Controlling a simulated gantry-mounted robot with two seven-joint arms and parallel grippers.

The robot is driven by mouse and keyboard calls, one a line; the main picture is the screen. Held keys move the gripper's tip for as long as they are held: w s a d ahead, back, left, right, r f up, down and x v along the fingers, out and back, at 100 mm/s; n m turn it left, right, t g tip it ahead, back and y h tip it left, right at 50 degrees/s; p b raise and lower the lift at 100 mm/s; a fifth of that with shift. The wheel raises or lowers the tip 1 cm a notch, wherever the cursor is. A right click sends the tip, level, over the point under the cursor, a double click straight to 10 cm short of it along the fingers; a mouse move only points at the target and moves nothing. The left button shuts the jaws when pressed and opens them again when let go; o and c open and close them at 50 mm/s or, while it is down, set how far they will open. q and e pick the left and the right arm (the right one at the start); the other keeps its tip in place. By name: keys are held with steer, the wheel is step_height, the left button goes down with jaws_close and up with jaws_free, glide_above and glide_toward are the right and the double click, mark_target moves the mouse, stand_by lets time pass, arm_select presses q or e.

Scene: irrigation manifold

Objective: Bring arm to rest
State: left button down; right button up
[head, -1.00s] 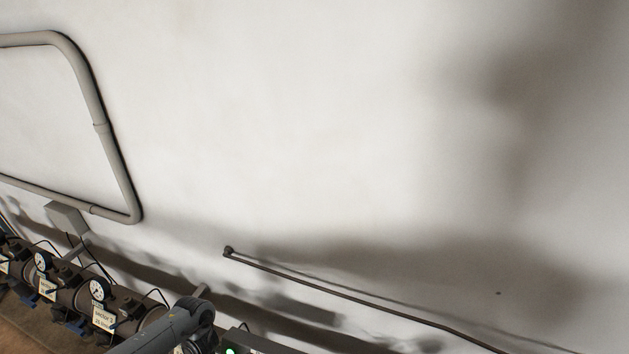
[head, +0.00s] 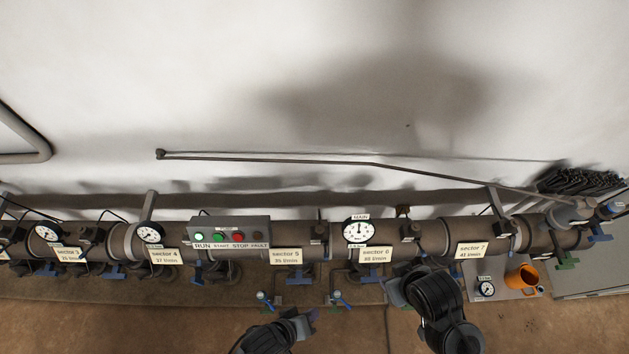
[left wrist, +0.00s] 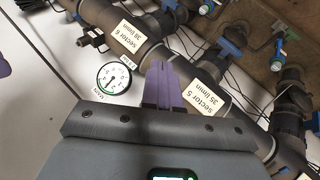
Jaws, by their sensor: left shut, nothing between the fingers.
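My left gripper (head: 308,316) is low in the middle of the head view, in front of the manifold, with its arm coming from the bottom edge. In the left wrist view its purple fingers (left wrist: 172,86) lie together, shut and empty, overlapping the pipe between the sector 6 and sector 5 labels in the picture. I cannot tell how far they are from it. My right arm (head: 437,298) stands to the right of it, dark and bent. Its fingers do not show clearly; a purple edge (left wrist: 3,68) at the left of the wrist view may be one of them.
The manifold pipe (head: 430,237) runs across, with blue valve handles, gauges and a switch box (head: 229,230). A small board (head: 510,291) at right bears a gauge (head: 487,289) and an orange cup (head: 521,277). The wall above is mostly bare.

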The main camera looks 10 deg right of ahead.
arm_select(q)
steer(key=w+a+r+y, duration=0.1)
steer(key=a+r+y, duration=0.1)
steer(key=a+r, duration=0.2)
steer(key=w+a+r+m+y, duration=0.1)
steer(key=a+r, duration=0.3)
steer(key=a, duration=0.7)
steer(key=w+a+r+m+y, duration=0.1)
steer(key=a+r+y, duration=0.3)
steer(key=a, duration=0.4)
steer(key=shift+r+t, duration=0.3)
steer(key=shift+r, duration=0.2)
